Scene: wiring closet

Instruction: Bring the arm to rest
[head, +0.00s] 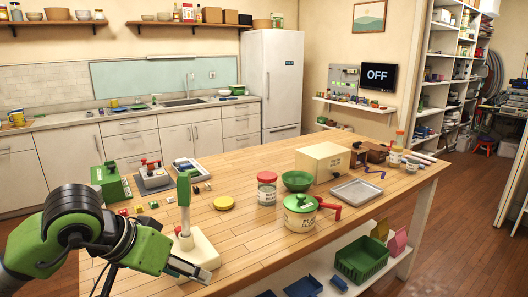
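My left arm comes in from the lower left, a green and black arm bent over the near left edge of the wooden table (250,225). My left gripper (189,269) is low over the table edge, in front of a cream block with an upright green handle (184,192). The gripper shows small and partly from the side, so I cannot tell whether its fingers are open or shut. Nothing clearly held shows at it. My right gripper is not in view.
A green box (110,184), a red-capped jar (267,188), a green-lidded pot (300,212), a green bowl (297,181), a cream box (322,162) and a grey tray (357,191) stand on the table. The front middle of the tabletop is clear.

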